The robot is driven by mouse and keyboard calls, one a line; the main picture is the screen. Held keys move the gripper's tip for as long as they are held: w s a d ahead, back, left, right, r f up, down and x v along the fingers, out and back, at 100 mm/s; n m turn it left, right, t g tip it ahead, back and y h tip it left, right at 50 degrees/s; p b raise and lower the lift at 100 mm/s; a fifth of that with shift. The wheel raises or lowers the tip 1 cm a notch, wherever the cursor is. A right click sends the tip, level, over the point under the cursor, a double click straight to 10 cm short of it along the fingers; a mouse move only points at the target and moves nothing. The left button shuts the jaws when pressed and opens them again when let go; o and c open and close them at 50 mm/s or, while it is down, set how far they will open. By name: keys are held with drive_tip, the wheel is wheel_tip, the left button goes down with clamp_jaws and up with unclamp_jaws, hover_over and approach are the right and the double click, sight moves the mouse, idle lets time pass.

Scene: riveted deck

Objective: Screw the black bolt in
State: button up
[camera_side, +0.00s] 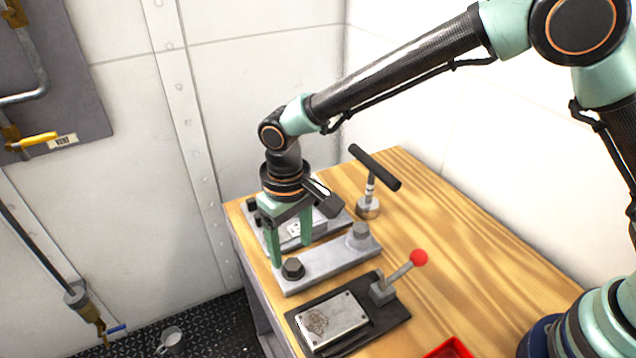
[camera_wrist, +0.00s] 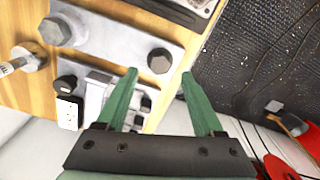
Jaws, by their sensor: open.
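The black bolt (camera_side: 293,268) is a dark hex head on the near left end of a grey metal plate (camera_side: 326,264) on the wooden bench. It also shows in the wrist view (camera_wrist: 159,61), just past my fingertips. My gripper (camera_side: 291,255) points down beside the bolt, its two green fingers apart and empty. In the wrist view the gripper (camera_wrist: 159,76) has its fingertips to either side of the bolt head's lower edge. I cannot tell whether they touch it. How far the bolt sits in the plate is hidden. A lighter grey bolt (camera_side: 359,233) sits at the plate's other end.
A T-handled tool (camera_side: 375,168) stands behind the plate. In front, a black fixture (camera_side: 390,313) carries a metal block (camera_side: 333,320) and a red-knobbed lever (camera_side: 418,258). A red tray (camera_side: 449,349) is at the bench front. A grey device (camera_side: 258,217) lies behind my gripper.

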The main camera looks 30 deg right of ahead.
sight(293, 264)
drive_tip(key=shift+f, duration=2.15)
clamp_jaws()
drive_tip(key=shift+r+m, duration=0.1)
drive_tip(key=shift+m, duration=3)
unclamp_jaws()
